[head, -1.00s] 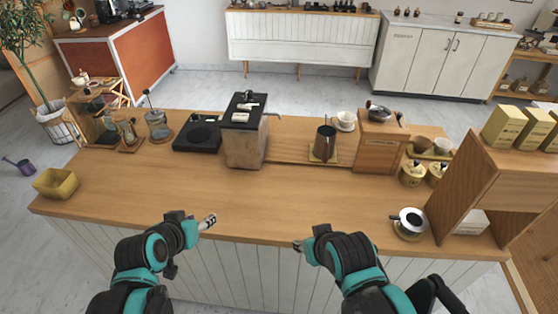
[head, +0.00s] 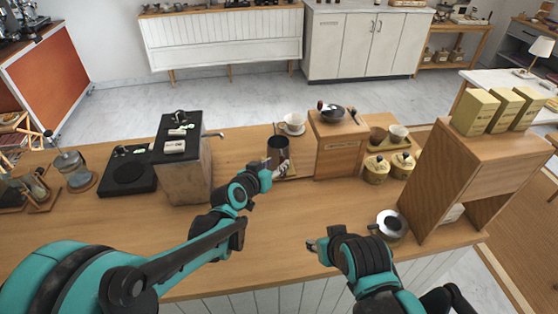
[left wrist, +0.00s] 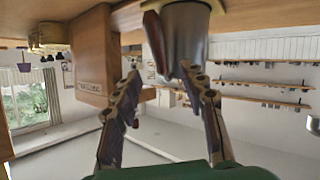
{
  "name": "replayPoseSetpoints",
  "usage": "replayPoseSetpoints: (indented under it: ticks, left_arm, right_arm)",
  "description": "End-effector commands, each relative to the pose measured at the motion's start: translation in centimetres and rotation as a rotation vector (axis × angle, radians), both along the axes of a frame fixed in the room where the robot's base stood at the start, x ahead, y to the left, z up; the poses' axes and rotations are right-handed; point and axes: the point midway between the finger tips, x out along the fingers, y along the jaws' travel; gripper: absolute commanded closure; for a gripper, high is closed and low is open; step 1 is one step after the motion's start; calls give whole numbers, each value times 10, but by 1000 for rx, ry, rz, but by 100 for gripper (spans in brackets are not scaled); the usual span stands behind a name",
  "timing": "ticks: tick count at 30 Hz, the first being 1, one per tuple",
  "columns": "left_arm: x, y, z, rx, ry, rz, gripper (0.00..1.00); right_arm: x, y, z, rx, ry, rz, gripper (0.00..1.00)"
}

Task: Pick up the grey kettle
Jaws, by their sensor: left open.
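The grey kettle (head: 278,147), a dark grey vessel, stands upright on a small mat (head: 291,174) in the middle of the counter. The left wrist view, where the scene looks upside down, shows its grey body (left wrist: 186,42) and brown handle (left wrist: 155,40). My left gripper (head: 279,168) is at its near side, hiding its lower part in the head view. In the left wrist view the fingers of this gripper (left wrist: 160,72) are spread and empty, with the kettle just beyond their tips; I cannot tell whether they touch it. My right gripper (head: 312,246) is over the counter's front; its jaw opening is unclear.
A wooden box with a dark bowl (head: 338,140) stands right of the kettle, and a white cup (head: 293,122) behind it. A small pot (head: 390,224) and wooden shelf (head: 470,180) are at right. The counter's front is mostly clear.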

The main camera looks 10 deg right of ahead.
Motion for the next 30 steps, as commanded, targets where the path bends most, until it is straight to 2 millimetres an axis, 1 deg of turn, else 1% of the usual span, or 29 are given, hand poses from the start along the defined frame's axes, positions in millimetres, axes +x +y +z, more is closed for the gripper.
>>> replayPoseSetpoints:
  ticks: [1, 3, 6, 12, 13, 14, 15, 17, 18, 30]
  left_arm:
    - [7, -4, -9, 0, -1, -1, 58]
    - [15, -11, -13, 0, 0, -1, 58]
    - [23, -16, -15, 0, 0, -1, 58]
    - [24, -17, -13, 0, 0, 0, 58]
    - [24, -17, -13, 0, 0, 0, 63]
    - [24, -17, -13, 0, 0, 0, 71]
    - [24, -17, -13, 0, 0, 0, 82]
    - [24, -17, -13, 0, 0, 0, 98]
    - [24, -17, -13, 0, 0, 0, 100]
    - [24, -16, -12, 0, -1, 1, 100]
  right_arm:
    - [0, 0, -9, 0, 0, 0, 60]
    - [0, 0, -13, 0, 0, 0, 60]
    - [0, 0, -15, 0, 0, 0, 60]
    - [0, 0, -13, 0, 0, 0, 60]
    - [0, 0, -13, 0, 0, 0, 60]
    - [0, 0, -13, 0, 0, 0, 60]
    - [0, 0, -13, 0, 0, 0, 60]
    - [0, 0, -13, 0, 0, 0, 60]
    - [0, 0, -13, 0, 0, 0, 60]
    - [0, 0, -13, 0, 0, 0, 60]
